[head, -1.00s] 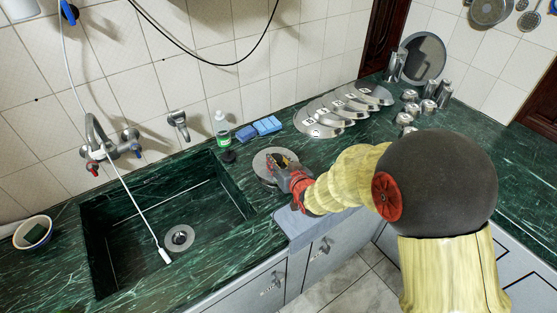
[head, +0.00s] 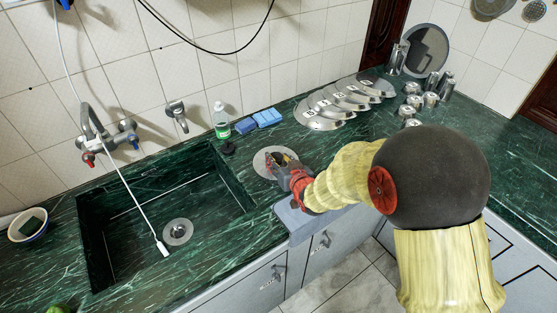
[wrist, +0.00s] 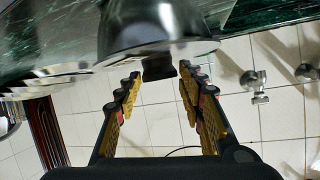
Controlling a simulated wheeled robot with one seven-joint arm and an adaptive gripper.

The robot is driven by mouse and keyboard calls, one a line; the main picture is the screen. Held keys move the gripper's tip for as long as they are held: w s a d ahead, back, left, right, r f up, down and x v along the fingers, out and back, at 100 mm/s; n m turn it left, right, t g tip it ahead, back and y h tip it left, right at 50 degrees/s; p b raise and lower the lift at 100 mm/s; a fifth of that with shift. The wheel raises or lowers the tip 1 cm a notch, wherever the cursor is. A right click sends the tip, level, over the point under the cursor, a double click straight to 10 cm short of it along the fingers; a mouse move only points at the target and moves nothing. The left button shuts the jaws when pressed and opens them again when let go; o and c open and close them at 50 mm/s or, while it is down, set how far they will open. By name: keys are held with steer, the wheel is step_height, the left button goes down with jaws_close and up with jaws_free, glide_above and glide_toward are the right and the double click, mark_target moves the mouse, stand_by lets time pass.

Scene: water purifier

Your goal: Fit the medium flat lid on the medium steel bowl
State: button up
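The medium steel bowl (wrist: 155,22) stands on the green counter and fills the top middle of the wrist view, which appears upside down. The flat lid (wrist: 190,48) lies over its mouth, its black knob (wrist: 158,68) pointing away from the bowl. I cannot tell whether the rim is fully seated all round. In the head view the lid (head: 264,163) is a grey disc right of the sink. My gripper (wrist: 160,74) is open, its fingertips on either side of the knob with gaps visible. In the head view my gripper (head: 284,163) covers part of the lid, and the bowl is hidden.
Several lids (head: 325,112) overlap in a row against the wall. Steel canisters (head: 430,99) stand farther right. Blue sponges (head: 268,118) and a soap bottle (head: 221,122) are behind the bowl. The sink (head: 140,220) is to the left, with a grey cloth (head: 300,220) at the counter's front edge.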

steer(key=o, duration=0.3)
steer(key=shift+s, duration=0.15)
steer(key=v, duration=1.1)
steer(key=shift+s+d+r, duration=0.2)
steer(key=shift+s+d, duration=0.05)
steer(key=shift+s, duration=0.05)
